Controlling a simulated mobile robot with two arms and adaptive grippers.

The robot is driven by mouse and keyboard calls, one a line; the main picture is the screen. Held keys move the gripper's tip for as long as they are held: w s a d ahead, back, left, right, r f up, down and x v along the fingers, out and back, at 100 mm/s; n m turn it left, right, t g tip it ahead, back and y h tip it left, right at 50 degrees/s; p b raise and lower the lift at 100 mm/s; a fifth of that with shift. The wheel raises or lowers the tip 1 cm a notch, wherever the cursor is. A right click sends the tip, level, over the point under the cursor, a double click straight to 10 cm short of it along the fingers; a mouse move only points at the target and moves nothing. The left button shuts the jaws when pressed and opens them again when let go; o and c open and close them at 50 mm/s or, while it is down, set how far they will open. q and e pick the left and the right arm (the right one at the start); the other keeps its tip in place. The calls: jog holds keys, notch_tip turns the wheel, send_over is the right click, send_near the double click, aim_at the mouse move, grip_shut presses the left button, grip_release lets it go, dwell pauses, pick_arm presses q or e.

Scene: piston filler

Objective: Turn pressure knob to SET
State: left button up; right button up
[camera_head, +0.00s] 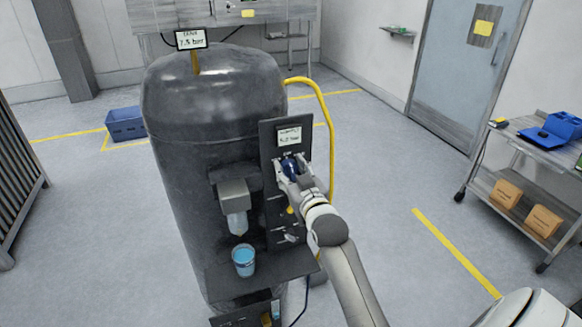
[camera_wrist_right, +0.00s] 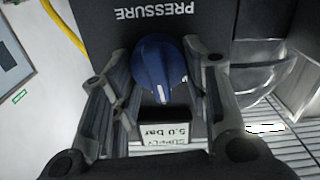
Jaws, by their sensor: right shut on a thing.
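The blue pressure knob (camera_wrist_right: 160,70) sits on the dark panel under the word PRESSURE, which shows upside down in the right wrist view. Its white mark points toward the small display (camera_wrist_right: 167,138), which reads SUPPLY 5.0 bar. My right gripper (camera_wrist_right: 158,82) has its two fingers on either side of the knob and is shut on it. In the head view the right gripper (camera_head: 290,170) is at the panel (camera_head: 268,150), just below the display, partly covering the knob (camera_head: 289,165). No SET mark is legible. My left gripper is in neither view.
The dark tank (camera_head: 210,110) stands left of the panel, with a nozzle (camera_head: 237,222) above a blue cup (camera_head: 244,262). A yellow hose (camera_head: 329,120) curves behind the panel. A cart (camera_head: 530,165) with boxes stands at the right. Open floor lies between.

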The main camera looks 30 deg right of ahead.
jog(key=shift+m, duration=0.6)
jog(key=o, duration=0.9)
jog(key=shift+o, duration=0.2)
jog(key=v, duration=1.2)
